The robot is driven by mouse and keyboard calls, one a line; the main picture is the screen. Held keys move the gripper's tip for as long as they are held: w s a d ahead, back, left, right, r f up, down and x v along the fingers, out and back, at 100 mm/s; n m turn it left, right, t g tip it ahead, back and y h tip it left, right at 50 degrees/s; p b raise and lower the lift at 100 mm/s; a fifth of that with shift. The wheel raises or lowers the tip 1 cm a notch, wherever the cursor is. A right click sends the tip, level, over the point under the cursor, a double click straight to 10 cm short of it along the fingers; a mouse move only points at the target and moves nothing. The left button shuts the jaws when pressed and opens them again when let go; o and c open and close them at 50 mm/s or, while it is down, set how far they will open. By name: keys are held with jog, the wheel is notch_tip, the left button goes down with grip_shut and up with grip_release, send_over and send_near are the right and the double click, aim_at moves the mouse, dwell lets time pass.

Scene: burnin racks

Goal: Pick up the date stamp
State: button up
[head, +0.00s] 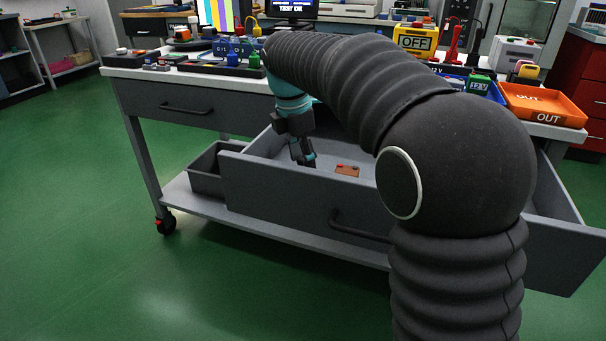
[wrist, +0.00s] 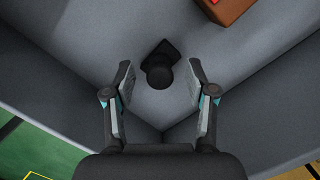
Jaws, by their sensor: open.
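In the wrist view a small black object with a round knob on a squarish base, which looks like the date stamp (wrist: 159,70), stands on the drawer floor near a corner. My gripper (wrist: 159,80) is open, with one finger on each side of the stamp in the picture. I cannot tell how far above it the fingertips are. In the head view my gripper (head: 307,163) points down inside the open drawer (head: 300,195). The stamp cannot be made out there.
A brown block with red on top (head: 347,170) lies in the drawer to the right of my gripper; it also shows in the wrist view (wrist: 228,8). The drawer walls rise close around. The bench top above holds an orange OUT tray (head: 545,103) and several devices.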

jog(key=shift+d+f, duration=0.1)
jog(key=shift+f, duration=0.4)
grip_shut()
jog(key=shift+r, duration=0.55)
jog(key=r, duration=0.2)
jog(key=d+r+p, duration=0.1)
jog(key=shift+s+r, duration=0.15)
jog(key=shift+r, duration=0.25)
jog(key=s+d+r, duration=0.3)
jog(key=d+r, duration=0.3)
jog(key=d, duration=0.4)
jog(key=shift+s, duration=0.4)
